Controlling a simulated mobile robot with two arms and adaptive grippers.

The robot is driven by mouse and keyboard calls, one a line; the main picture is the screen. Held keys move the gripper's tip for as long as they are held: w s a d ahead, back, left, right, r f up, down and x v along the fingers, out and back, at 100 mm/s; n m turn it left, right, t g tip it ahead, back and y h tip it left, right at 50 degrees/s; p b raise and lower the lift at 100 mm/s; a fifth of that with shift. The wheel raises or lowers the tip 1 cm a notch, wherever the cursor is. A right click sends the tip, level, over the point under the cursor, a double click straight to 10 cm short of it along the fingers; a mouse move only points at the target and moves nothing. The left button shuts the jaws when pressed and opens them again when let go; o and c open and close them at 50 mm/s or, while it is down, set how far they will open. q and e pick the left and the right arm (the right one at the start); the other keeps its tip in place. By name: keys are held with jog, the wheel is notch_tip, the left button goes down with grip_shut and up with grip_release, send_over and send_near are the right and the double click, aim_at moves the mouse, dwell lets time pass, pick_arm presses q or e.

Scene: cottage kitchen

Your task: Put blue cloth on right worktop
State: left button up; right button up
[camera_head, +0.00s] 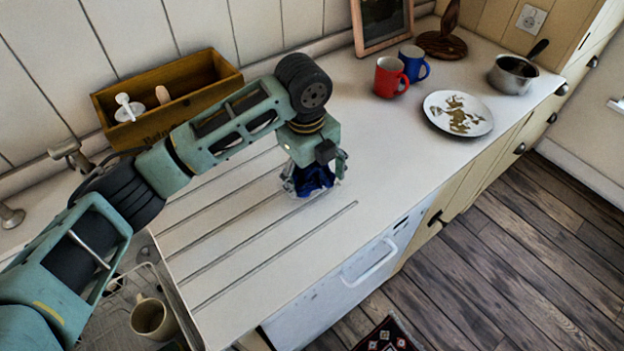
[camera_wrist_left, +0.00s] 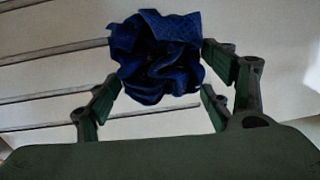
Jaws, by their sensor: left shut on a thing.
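The blue cloth (camera_head: 314,179) is a crumpled dark blue bundle over the grooved part of the white worktop (camera_head: 340,255). My left gripper (camera_head: 315,182) points down and is shut on the cloth. In the left wrist view the cloth (camera_wrist_left: 158,58) bunches up between the fingers of my left gripper (camera_wrist_left: 160,88). I cannot tell whether the cloth touches the worktop. The worktop runs on to the right, past the grooves. My right gripper is not in view.
A red mug (camera_head: 390,77), a blue mug (camera_head: 413,64), a patterned plate (camera_head: 458,113) and a saucepan (camera_head: 513,75) stand on the worktop's right part. A wooden box (camera_head: 215,85) is at the back. A beige mug (camera_head: 152,318) stands lower left. Bare worktop lies between the gripper and the plate.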

pick_arm(q)
notch_tip(320, 180, down, 2)
jog(key=shift+a+f, duration=0.1)
jog(key=shift+f, duration=0.2)
jog(key=shift+s+f, duration=0.1)
jog(key=o, duration=0.6)
jog(key=shift+c, duration=0.2)
jog(key=o, duration=0.3)
jog(key=shift+o, duration=0.2)
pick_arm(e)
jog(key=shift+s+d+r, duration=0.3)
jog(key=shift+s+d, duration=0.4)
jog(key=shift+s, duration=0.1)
